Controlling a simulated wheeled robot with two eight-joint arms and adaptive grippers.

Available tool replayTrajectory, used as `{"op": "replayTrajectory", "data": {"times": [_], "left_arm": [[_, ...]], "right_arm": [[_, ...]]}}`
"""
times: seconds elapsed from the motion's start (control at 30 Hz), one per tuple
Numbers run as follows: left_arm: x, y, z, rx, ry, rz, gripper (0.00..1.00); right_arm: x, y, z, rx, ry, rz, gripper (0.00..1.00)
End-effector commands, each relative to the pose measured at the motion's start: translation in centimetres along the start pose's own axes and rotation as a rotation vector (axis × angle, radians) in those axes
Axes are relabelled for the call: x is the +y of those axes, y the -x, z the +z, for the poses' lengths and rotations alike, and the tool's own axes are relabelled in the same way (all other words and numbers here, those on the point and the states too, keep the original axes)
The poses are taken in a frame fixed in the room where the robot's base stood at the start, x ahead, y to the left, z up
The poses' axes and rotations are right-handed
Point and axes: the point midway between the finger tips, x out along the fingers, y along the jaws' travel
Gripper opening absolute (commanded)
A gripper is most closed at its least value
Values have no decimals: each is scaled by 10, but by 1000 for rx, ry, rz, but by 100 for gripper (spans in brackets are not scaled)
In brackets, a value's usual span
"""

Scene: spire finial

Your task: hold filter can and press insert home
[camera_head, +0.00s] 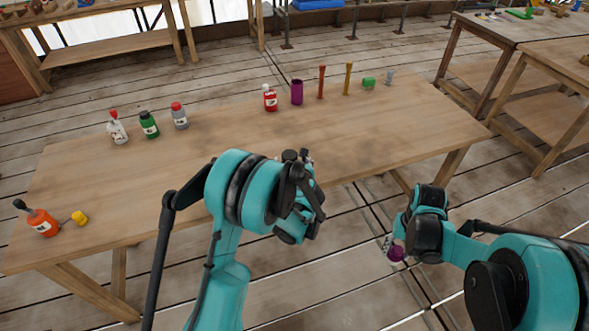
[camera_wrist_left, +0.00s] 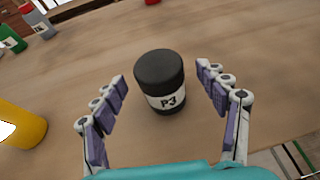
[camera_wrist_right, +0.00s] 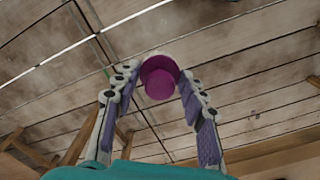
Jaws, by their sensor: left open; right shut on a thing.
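A black can with a white "P3" label (camera_wrist_left: 163,82), likely the filter can, stands upright on the table in the left wrist view. My left gripper (camera_wrist_left: 162,80) is open, with its fingers on either side of the can and visible gaps to both. In the head view my left arm mostly hides that spot. My right gripper (camera_wrist_right: 158,72) is shut on a magenta round piece (camera_wrist_right: 160,80), likely the insert. It shows in the head view (camera_head: 396,254), held out beyond the table's front edge, to the right of my left arm.
Several bottles stand at left, an orange one (camera_head: 43,222) near the front. A yellow cylinder (camera_wrist_left: 22,127) is left of the can.

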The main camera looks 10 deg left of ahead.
Motion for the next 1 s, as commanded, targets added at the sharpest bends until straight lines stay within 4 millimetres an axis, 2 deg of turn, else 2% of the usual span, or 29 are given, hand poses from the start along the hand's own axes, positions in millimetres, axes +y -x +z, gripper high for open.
{"op": "replayTrajectory", "data": {"times": [0.03,0.2,0.53,0.57,0.7,0.77,1.0], "left_arm": [[0,-8,-1,0,1,1,73],[0,-22,0,0,-1,-1,73],[0,-25,1,-1,-1,-1,73],[0,-25,1,-1,-1,-1,68],[0,-25,1,-1,-1,-1,31],[0,-25,1,-1,-1,-1,16],[0,-25,0,-1,-1,-1,16]], "right_arm": [[0,-3,0,0,0,0,21],[0,-6,0,0,0,0,21],[0,-6,0,0,0,0,21],[0,-6,0,0,0,0,21],[0,-6,0,0,0,0,21],[0,-6,0,0,0,0,21],[0,-6,0,0,0,0,21]]}}
